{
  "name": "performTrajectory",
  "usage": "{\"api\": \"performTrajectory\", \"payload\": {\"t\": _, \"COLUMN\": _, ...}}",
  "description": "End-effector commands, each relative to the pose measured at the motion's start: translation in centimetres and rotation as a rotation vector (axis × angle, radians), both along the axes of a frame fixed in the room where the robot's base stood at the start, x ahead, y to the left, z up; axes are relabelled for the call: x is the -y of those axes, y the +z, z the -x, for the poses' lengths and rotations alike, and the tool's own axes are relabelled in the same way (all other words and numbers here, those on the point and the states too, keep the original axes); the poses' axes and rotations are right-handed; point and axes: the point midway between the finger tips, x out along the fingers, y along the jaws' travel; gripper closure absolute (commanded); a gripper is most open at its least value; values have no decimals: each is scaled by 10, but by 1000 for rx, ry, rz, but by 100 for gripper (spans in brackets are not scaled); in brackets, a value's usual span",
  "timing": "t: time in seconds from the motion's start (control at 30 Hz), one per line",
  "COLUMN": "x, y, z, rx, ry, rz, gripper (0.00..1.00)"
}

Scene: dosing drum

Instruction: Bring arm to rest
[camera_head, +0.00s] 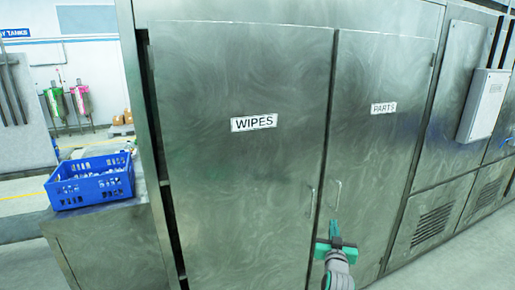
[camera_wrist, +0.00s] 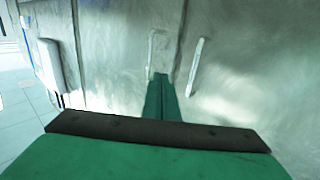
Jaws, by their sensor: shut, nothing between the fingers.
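My gripper (camera_head: 334,230) is green and stands in front of the metal cabinet, low at the seam between its two doors. In the wrist view its fingers (camera_wrist: 162,97) are together, with nothing between them. The fingers point toward the two upright door handles. In that view the fingertips overlap the lower end of one handle (camera_wrist: 158,52); I cannot tell whether they touch it. The other handle (camera_wrist: 196,66) is clear to the right. The PARTS door (camera_head: 385,130) looks closed.
A blue crate (camera_head: 92,182) with small items stands on a metal bench (camera_head: 110,240) to the left. A grey box (camera_head: 483,105) juts from the cabinet wall on the right. Open floor (camera_head: 440,265) lies at the lower right.

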Motion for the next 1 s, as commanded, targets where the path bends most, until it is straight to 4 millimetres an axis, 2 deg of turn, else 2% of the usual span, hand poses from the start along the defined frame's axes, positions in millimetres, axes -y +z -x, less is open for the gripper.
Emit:
{"api": "performTrajectory", "payload": {"t": 0.03, "x": -14, "y": -26, "z": 12, "rx": -12, "ry": 6, "rz": -9, "gripper": 100}}
{"api": "performTrajectory", "payload": {"t": 0.2, "x": -55, "y": -86, "z": 51, "rx": -26, "ry": 18, "rz": -25, "gripper": 100}}
{"api": "performTrajectory", "payload": {"t": 0.37, "x": -94, "y": -134, "z": 95, "rx": -39, "ry": 32, "rz": -39, "gripper": 100}}
{"api": "performTrajectory", "payload": {"t": 0.5, "x": -126, "y": -170, "z": 137, "rx": -54, "ry": 46, "rz": -46, "gripper": 100}}
{"api": "performTrajectory", "payload": {"t": 0.7, "x": -168, "y": -209, "z": 204, "rx": -76, "ry": 66, "rz": -55, "gripper": 100}}
{"api": "performTrajectory", "payload": {"t": 1.0, "x": -222, "y": -242, "z": 311, "rx": -110, "ry": 100, "rz": -59, "gripper": 100}}
